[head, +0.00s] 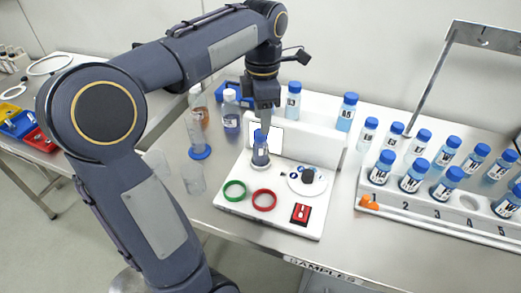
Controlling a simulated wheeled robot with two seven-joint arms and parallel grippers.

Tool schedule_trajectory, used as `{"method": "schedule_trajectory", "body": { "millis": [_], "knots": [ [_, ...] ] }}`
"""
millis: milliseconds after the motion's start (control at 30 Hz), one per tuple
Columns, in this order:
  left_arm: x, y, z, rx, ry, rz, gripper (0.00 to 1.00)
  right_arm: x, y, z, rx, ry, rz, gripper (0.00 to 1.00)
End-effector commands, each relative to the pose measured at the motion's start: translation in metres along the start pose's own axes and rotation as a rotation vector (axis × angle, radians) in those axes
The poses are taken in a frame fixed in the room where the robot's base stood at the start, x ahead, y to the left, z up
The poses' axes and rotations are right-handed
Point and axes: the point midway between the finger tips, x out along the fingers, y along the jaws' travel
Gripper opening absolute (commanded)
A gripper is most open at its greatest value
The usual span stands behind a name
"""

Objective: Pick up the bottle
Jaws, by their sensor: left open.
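A small bottle (260,155) with a blue cap and dark contents stands upright on the left part of a white device (235,208). My left gripper (264,122) points down right above it. Its jaws are open at the level of the cap, and I cannot tell whether they touch it. The gripper partly hides the top of the bottle. My right gripper is not in view.
The device carries a green ring (234,191), a red ring (264,200), a round dial (307,180) and a red switch (300,214). Blue-capped bottles stand behind it and in a numbered white rack (425,214) at right. Glassware (194,178) stands at left.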

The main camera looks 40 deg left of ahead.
Motion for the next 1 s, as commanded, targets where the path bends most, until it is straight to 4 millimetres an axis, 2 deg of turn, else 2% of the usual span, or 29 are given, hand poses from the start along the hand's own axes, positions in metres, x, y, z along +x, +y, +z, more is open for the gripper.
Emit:
{"method": "schedule_trajectory", "body": {
  "millis": [400,700,933,1000],
  "knots": [
    [0.055,0.0,-0.007,0.003,-0.001,-0.001,0.43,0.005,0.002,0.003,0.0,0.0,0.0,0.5],
    [0.059,0.0,-0.007,0.003,-0.003,0.0,0.43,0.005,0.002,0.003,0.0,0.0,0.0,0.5],
    [0.059,0.0,-0.006,0.004,-0.003,0.0,0.13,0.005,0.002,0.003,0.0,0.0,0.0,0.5],
    [0.059,0.0,-0.006,0.004,-0.003,0.001,0.13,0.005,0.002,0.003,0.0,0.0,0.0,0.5]
  ]
}}
